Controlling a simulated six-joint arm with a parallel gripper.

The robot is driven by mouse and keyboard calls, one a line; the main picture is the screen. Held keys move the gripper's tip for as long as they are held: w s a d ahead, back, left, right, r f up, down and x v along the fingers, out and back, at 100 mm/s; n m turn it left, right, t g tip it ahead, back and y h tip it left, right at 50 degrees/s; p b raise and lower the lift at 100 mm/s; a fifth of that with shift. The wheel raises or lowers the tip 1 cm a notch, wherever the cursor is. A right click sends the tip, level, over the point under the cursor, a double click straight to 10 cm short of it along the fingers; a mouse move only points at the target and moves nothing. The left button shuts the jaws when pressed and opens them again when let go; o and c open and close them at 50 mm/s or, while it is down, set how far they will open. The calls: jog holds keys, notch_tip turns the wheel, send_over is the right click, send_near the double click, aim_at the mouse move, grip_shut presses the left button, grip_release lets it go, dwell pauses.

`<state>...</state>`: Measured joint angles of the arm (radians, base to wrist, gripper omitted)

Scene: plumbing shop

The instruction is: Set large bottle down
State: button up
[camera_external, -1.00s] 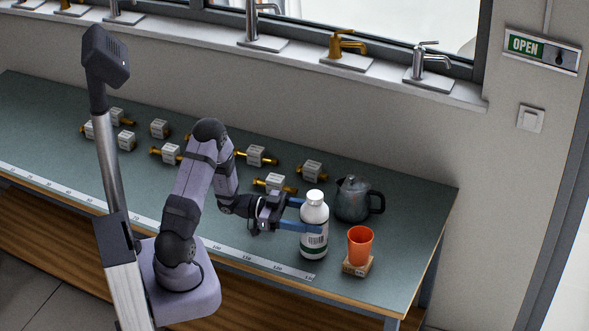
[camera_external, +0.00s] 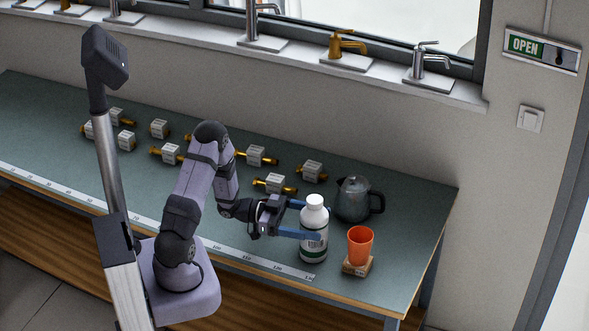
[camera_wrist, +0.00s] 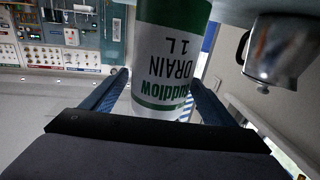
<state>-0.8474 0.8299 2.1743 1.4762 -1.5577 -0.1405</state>
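The large bottle (camera_external: 313,243) is white with a green band and a white cap. It stands upright on the green worktop near its right front, and its base appears to rest on the surface. In the wrist view the bottle (camera_wrist: 165,55) shows upside down with drain-product lettering. My gripper (camera_external: 318,222) has its blue fingers on either side of the bottle, around its upper body. The fingers (camera_wrist: 160,85) look slightly apart from the bottle, with a narrow gap at the left one. The far finger is partly hidden behind the bottle.
A dark kettle (camera_external: 352,202) stands close behind the bottle. An orange cup (camera_external: 360,245) on a small wooden block (camera_external: 357,267) is close at its right. Several brass fittings with white tags lie farther back and left. A ruler strip (camera_external: 262,262) runs along the front edge.

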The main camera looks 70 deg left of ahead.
jog(key=shift+r, duration=0.2)
jog(key=shift+s+a+f, duration=0.15)
jog(key=shift+s+a, duration=0.05)
jog(key=b+v, duration=0.3)
jog(key=v, duration=0.8)
jog(key=shift+s+b, duration=0.2)
jog(key=shift+b, duration=0.15)
